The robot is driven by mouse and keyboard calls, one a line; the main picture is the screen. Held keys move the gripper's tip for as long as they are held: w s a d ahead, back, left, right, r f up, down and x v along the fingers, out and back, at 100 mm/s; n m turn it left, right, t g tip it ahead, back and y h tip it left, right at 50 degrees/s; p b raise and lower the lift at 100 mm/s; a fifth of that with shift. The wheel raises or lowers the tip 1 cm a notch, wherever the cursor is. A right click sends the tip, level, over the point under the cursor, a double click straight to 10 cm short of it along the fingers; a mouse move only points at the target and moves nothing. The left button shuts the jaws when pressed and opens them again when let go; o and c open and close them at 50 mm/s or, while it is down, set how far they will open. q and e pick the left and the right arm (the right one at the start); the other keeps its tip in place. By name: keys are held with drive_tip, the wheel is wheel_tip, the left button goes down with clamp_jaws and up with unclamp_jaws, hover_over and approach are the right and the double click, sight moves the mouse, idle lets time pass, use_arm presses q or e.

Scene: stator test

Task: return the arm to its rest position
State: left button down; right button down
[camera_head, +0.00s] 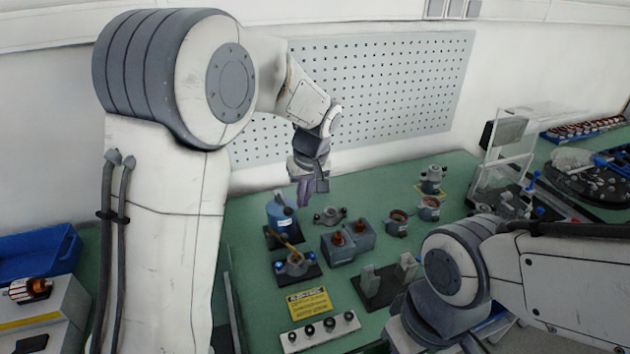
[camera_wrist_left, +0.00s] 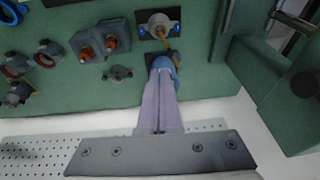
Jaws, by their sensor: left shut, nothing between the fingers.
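My left gripper (camera_head: 305,190) hangs over the back part of the green table, in front of the pegboard. Its fingers point down and are shut with nothing between them. In the left wrist view the closed purple-grey fingers (camera_wrist_left: 160,115) show in the middle, in line with a blue round part (camera_wrist_left: 163,63). In the head view this blue part (camera_head: 281,214) stands below and left of the fingertips; whether they touch it I cannot tell. My right arm comes in at the lower right, and its gripper is out of view.
The green table (camera_head: 250,290) holds a grey block with red-orange tops (camera_head: 348,242), a yellow sign (camera_head: 309,303), a white strip with black knobs (camera_head: 320,332) and several small motor parts. A clear-walled stand (camera_head: 507,155) is at right. A blue bin (camera_head: 35,255) is at far left. The pegboard (camera_head: 400,85) stands behind.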

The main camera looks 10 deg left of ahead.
use_arm(q)
drive_tip(key=s+d+r+m+h, duration=0.2)
drive_tip(key=s+d+m, duration=0.5)
drive_tip(key=s+d, duration=0.5)
drive_tip(key=s+f+m+g+h, duration=0.1)
drive_tip(key=s+m, duration=0.6)
drive_tip(key=s, duration=1.1)
drive_tip(key=shift+f+g, duration=0.5)
drive_tip(key=shift+f, duration=0.2)
